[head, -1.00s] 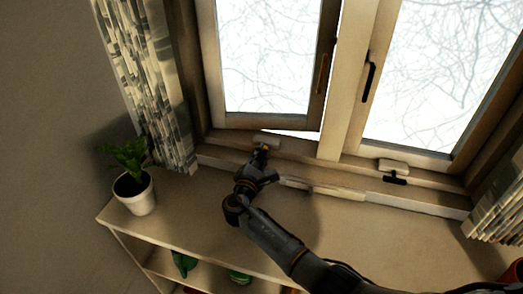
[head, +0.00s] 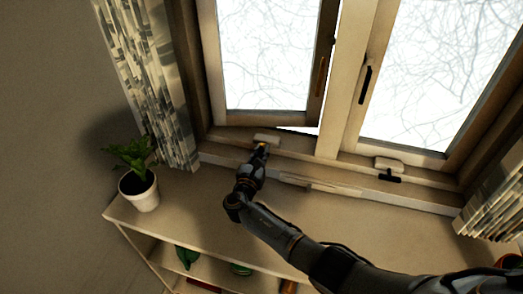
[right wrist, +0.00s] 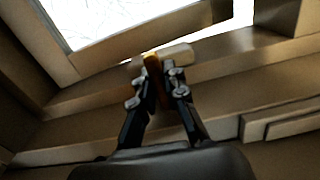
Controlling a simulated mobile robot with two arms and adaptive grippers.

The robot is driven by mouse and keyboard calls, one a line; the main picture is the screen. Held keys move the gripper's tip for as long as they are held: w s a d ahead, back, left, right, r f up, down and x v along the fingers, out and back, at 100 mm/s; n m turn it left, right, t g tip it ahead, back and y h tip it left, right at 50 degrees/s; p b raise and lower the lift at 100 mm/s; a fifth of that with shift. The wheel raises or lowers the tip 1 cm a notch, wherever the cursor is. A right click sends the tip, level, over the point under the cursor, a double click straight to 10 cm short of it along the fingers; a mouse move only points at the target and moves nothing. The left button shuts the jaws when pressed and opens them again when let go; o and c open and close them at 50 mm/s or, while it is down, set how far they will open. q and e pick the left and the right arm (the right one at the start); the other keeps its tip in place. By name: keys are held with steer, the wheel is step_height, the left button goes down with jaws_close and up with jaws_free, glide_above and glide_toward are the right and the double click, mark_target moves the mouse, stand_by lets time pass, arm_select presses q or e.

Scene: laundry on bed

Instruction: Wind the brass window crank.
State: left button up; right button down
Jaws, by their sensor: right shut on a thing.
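The brass window crank (head: 262,147) is at the sill below the left window sash (head: 265,117), by a cream housing (head: 267,138). My right gripper (head: 260,150) reaches it from the front and is shut on it. In the right wrist view, the brass handle (right wrist: 152,66) stands between the two fingertips (right wrist: 157,80), with the housing (right wrist: 176,55) just behind. The fingers hide part of the crank. The left sash stands ajar, with a bright gap under its lower right corner. My left gripper is not in view.
A potted plant (head: 139,188) stands at the left end of the shelf top (head: 185,205). A patterned curtain (head: 148,85) hangs left of the window. A second, dark crank (head: 389,177) sits under the right window. The shelf top right of my arm is clear.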

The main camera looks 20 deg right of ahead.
stand_by(0.4)
steer(key=c, duration=1.4)
jaws_free()
steer(key=shift+o, duration=0.2)
steer(key=v, duration=1.2)
